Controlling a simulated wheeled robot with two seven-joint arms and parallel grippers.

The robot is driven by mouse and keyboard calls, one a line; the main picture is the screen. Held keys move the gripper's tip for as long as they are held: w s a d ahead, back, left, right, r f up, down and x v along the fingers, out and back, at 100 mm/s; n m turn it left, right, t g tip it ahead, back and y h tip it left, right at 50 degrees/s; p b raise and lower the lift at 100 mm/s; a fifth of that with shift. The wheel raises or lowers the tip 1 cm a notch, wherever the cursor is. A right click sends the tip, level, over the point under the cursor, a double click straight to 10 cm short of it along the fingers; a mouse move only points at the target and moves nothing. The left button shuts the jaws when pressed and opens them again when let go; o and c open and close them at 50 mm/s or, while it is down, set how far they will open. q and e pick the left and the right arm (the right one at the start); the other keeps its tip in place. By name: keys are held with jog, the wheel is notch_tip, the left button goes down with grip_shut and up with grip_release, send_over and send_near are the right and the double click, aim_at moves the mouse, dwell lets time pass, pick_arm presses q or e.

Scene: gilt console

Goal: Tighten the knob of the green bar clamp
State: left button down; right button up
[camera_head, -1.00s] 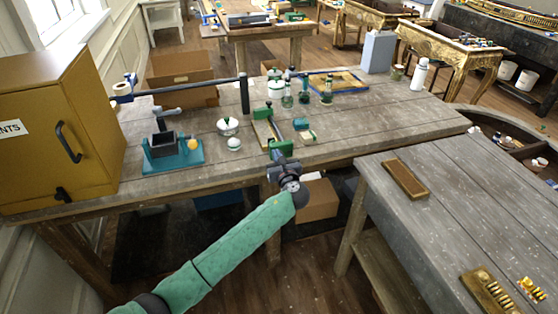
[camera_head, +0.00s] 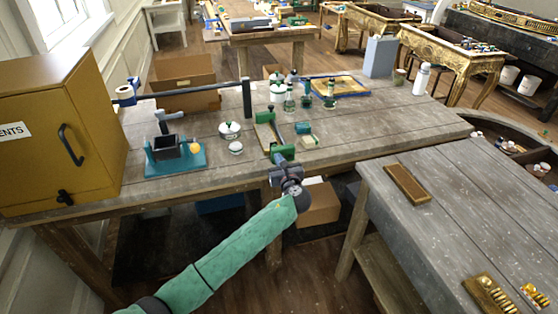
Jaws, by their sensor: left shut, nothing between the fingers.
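The green bar clamp (camera_head: 265,134) lies on the wooden bench, its bar running away from me, with a green end piece (camera_head: 283,152) near the bench's front edge. My left gripper (camera_head: 279,163) is at that near end. Its fingers are shut with nothing between them. The gripper partly hides the near end, so I cannot make out the knob or tell whether the fingers touch it. My right gripper is not in view.
A white lidded pot (camera_head: 229,130), green bottles (camera_head: 289,103) and a teal vise (camera_head: 175,160) stand around the clamp. A yellow cabinet (camera_head: 95,120) fills the left end. A grey table (camera_head: 450,200) stands at the right.

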pick_arm(q)
jog(key=shift+f, duration=0.2)
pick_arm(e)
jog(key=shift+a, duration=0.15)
pick_arm(q)
jog(key=shift+s, duration=0.1)
